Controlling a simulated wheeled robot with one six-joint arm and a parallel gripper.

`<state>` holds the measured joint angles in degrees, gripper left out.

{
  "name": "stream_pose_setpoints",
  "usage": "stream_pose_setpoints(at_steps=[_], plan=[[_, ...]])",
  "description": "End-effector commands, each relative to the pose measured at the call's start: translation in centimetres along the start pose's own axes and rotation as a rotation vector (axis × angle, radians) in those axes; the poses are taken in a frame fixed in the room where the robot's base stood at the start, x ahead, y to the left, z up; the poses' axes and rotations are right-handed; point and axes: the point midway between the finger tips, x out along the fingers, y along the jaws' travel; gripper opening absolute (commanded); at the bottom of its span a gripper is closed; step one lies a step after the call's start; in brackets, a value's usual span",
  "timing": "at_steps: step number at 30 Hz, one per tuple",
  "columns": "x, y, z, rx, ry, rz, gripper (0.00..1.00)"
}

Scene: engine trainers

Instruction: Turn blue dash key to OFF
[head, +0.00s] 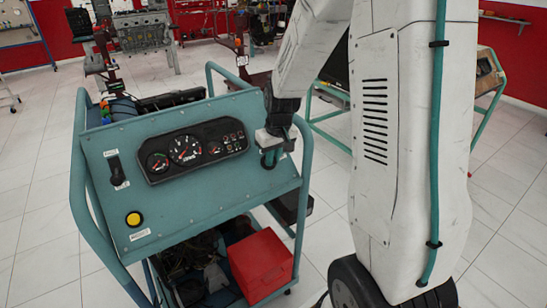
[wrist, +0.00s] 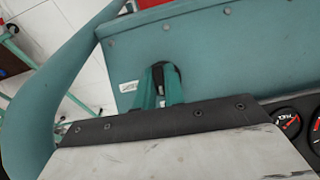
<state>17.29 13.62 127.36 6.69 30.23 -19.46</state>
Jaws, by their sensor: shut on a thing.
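The teal dash panel (head: 205,195) of the engine trainer slopes towards me in the head view. My gripper (head: 270,158) is at its right end, right of the gauges, with its fingertips at the panel face. In the wrist view my gripper's teal fingers (wrist: 160,90) are closed around a small dark part, the key (wrist: 160,84), at the panel. The fingers hide most of the key, so I cannot tell its turn position. A white label (wrist: 128,87) sits beside the fingers.
A black gauge cluster (head: 195,150) is left of my gripper. A yellow button (head: 133,219) and a black switch (head: 117,168) are at the panel's left. Teal tube rails (head: 304,190) edge the trainer. A red box (head: 260,266) sits below. Tiled floor lies around.

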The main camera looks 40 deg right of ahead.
Motion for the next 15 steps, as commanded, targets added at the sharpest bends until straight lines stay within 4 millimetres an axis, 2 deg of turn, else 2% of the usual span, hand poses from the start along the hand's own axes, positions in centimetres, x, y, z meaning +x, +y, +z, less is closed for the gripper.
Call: stream_pose_setpoints(at_steps=[15], plan=[[-0.03, 0.01, 0.0, -0.039, 0.0, 0.025, 0.0]])
